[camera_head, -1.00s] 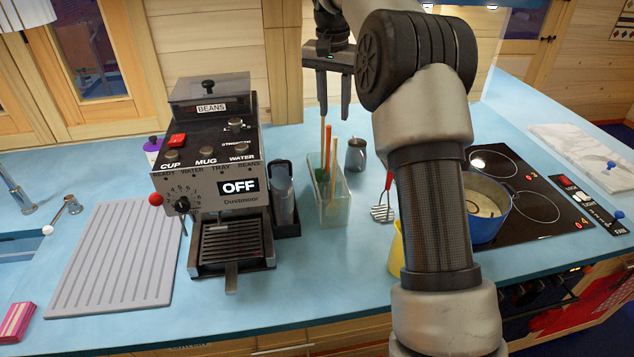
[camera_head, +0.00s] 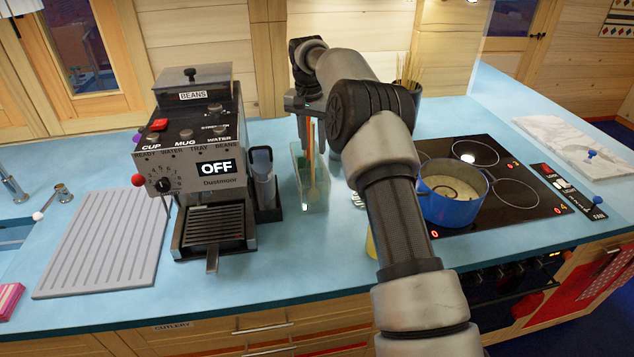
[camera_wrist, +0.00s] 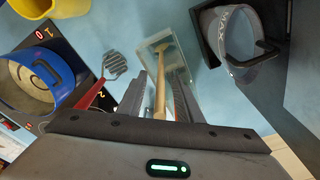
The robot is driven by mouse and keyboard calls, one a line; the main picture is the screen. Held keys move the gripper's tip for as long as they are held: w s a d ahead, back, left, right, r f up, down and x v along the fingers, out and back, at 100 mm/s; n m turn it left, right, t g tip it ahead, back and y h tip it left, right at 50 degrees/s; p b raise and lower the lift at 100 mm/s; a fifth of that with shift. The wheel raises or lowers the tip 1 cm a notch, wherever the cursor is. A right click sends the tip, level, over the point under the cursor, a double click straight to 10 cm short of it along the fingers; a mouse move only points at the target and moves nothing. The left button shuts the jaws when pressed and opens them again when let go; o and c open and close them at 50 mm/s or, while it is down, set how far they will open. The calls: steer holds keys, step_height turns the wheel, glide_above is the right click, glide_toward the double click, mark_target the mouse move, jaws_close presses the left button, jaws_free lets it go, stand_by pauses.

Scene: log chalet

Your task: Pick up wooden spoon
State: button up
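The wooden spoon (camera_head: 313,187) stands head down in a clear utensil holder (camera_head: 323,199) beside the coffee machine. In the wrist view the spoon's pale handle (camera_wrist: 160,97) rises out of the clear holder (camera_wrist: 152,42) toward my gripper. My gripper (camera_head: 311,140) points down over the holder, with its fingers low around the upper handles. In the wrist view my gripper (camera_wrist: 158,98) is open, with the handle between the fingers and gaps showing beside it.
The coffee machine (camera_head: 205,160) and a clear jug (camera_head: 263,178) stand left of the holder. A blue pot (camera_head: 452,208) sits on the black hob to the right.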

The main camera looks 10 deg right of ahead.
steer(key=shift+w+d+f, duration=0.1)
steer(key=shift+f, duration=0.65)
jaws_close()
steer(key=shift+r, duration=0.1)
